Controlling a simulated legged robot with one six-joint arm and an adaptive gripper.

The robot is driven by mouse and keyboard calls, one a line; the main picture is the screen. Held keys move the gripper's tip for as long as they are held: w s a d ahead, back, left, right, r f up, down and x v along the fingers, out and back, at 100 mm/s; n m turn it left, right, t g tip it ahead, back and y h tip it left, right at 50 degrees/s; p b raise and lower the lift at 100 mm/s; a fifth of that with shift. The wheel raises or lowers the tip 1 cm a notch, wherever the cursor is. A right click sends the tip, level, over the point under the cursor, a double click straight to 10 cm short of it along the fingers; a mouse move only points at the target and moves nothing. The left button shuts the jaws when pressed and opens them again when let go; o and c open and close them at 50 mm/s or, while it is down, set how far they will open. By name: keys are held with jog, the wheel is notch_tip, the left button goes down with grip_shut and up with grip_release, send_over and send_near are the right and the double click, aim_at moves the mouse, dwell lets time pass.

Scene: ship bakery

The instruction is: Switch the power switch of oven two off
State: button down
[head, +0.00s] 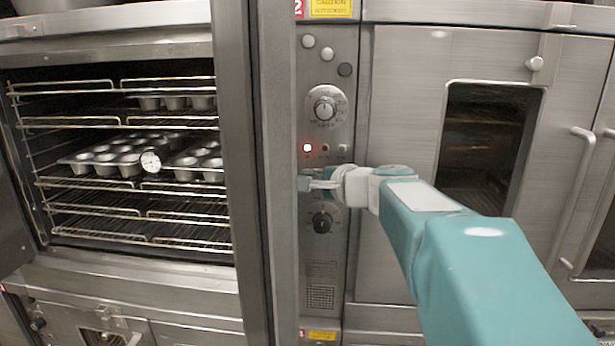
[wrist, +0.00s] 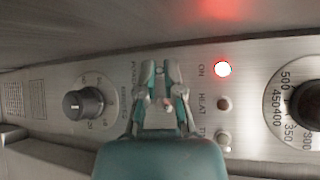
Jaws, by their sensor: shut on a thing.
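The control panel (head: 315,265) of oven two stands in the middle of the head view, under a red label with a 2 (head: 298,8). Its red ON light (head: 307,147) is lit; it also glows in the wrist view (wrist: 222,69). My gripper (head: 306,184) is at the panel, between the upper dial (head: 325,109) and the lower knob (head: 322,222). In the wrist view my gripper (wrist: 160,70) is shut on the power switch, beside printed lettering on the panel. The fingers hide most of the switch, so its position cannot be told.
An open oven (head: 120,257) with racks and muffin tins (head: 110,163) is at the left. A closed oven door (head: 405,120) with a window is right of the panel. A HEAT light (wrist: 224,103) sits beside the ON light, unlit.

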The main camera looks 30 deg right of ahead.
jog(key=shift+w+d+f+n+t+y, duration=0.1)
jog(key=shift+f+n+t+y, duration=0.35)
jog(key=shift+n+t, duration=0.65)
jog(key=shift+s+f+n+t+y, duration=0.1)
jog(key=shift+f+n+t+y, duration=0.1)
jog(key=shift+f+n+t, duration=0.65)
jog(key=shift+w+d+f+n+t+y, duration=0.1)
jog(key=shift+f+n+t+y, duration=0.25)
jog(key=shift+n+t, duration=0.95)
jog(key=shift+n+g, duration=0.35)
jog(key=c, duration=0.8)
grip_release()
jog(key=shift+r, duration=0.1)
jog(key=v, duration=1.2)
jog(key=shift+w+f, duration=0.1)
jog(key=shift+f, duration=0.15)
